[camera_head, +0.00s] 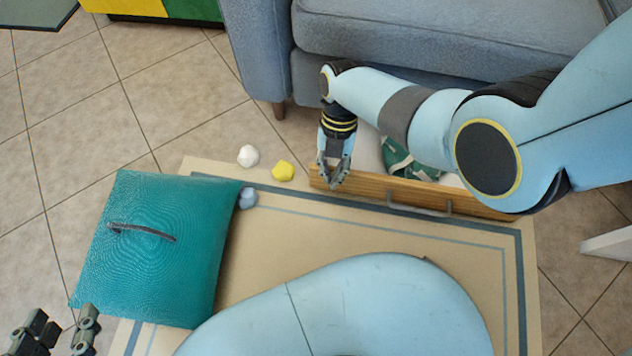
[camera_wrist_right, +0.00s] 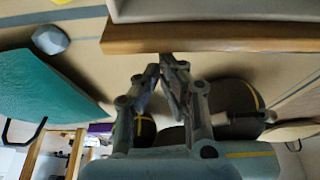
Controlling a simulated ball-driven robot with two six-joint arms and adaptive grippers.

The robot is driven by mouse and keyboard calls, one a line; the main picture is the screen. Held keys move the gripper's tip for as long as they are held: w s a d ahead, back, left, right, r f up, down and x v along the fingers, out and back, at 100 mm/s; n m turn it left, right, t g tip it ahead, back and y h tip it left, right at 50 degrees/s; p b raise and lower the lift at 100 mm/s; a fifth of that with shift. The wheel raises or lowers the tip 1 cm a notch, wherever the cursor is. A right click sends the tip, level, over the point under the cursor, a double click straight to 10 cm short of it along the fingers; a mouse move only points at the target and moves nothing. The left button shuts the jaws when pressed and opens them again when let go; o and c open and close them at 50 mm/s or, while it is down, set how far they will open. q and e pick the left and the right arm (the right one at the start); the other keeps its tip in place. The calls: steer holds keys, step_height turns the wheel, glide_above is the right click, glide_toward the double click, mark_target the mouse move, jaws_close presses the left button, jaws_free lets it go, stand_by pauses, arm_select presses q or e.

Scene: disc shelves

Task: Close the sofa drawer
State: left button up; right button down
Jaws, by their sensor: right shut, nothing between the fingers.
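The sofa drawer stands pulled out below the grey-blue sofa (camera_head: 420,40). Its wooden front (camera_head: 370,188) has a grey bar handle, and a white and green item (camera_head: 405,160) shows inside. My right gripper (camera_head: 333,184) is shut and empty at the left end of the wooden front; whether it touches the wood I cannot tell. In the right wrist view the shut fingertips (camera_wrist_right: 170,62) are close to the edge of the wooden front (camera_wrist_right: 220,38). My left gripper (camera_head: 62,335) is open and empty at the bottom left, away from the drawer.
A teal cushion-like box with a dark handle (camera_head: 150,260) lies on the beige rug (camera_head: 300,230). White (camera_head: 248,156), yellow (camera_head: 283,171) and grey-blue (camera_head: 248,198) lumps lie left of the drawer. The rug in front of the drawer is clear except for my own body.

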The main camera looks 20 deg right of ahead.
arm_select(q)
steer(key=shift+w+d, duration=0.2)
steer(key=shift+w, duration=0.25)
arm_select(e)
steer(key=shift+w+d, duration=0.5)
steer(key=shift+w, duration=0.2)
arm_select(q)
steer(key=shift+r, duration=0.1)
